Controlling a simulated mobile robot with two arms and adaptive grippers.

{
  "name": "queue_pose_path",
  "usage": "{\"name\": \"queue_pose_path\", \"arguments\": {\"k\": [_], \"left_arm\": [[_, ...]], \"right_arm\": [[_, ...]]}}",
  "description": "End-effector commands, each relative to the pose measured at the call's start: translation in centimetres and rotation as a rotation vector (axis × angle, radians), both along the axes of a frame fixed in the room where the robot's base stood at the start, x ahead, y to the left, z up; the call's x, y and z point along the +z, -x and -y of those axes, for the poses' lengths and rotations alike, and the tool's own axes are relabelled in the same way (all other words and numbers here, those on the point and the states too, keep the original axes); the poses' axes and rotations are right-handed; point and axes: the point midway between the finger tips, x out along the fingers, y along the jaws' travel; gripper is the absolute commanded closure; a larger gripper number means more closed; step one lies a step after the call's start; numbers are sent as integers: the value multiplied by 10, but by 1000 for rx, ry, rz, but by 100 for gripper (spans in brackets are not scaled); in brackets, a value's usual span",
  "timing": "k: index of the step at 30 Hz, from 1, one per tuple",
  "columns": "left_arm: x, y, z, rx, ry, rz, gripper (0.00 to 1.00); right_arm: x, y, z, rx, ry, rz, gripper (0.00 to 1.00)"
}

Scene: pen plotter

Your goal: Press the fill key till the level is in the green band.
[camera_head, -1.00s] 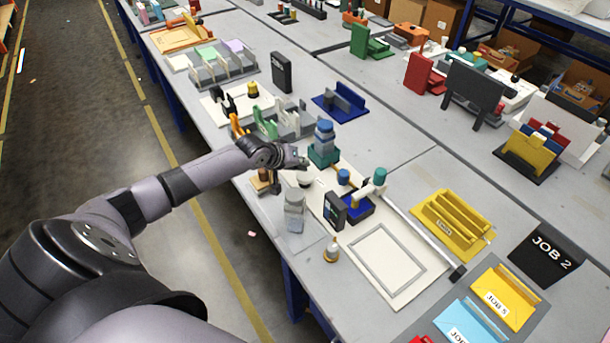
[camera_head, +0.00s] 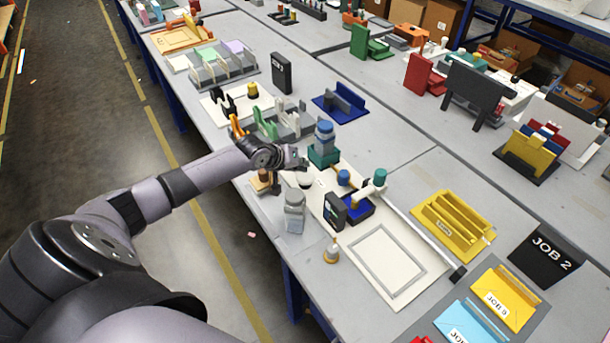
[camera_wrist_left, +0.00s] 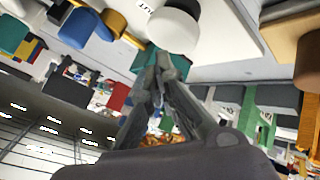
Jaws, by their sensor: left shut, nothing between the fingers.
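My left gripper (camera_head: 300,163) is shut and empty over the back left part of the white plotter board (camera_head: 330,262). In the left wrist view its fingertips (camera_wrist_left: 165,65) are together, close to a pale round key (camera_wrist_left: 173,28) with small lettering beside it. I cannot read that lettering surely or tell whether the tips touch the key. A dark upright display (camera_head: 335,211) stands on the board in front of the gripper. It has a small coloured screen; the level and green band are too small to read. My right gripper is not in view.
A blue tray (camera_head: 359,209), a teal cylinder (camera_head: 380,177) and a long rail (camera_head: 425,235) are to the right, with a yellow rack (camera_head: 452,225) beyond.

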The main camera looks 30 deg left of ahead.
Motion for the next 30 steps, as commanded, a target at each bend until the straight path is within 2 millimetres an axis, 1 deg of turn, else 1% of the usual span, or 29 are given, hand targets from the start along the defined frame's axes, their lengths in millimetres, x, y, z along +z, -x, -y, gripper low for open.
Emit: {"name": "queue_pose_path", "arguments": {"k": [9,30], "left_arm": [[-8,0,0,0,1,-1,100],[-12,0,0,1,1,0,100]], "right_arm": [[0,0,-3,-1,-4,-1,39],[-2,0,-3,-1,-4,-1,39]]}}
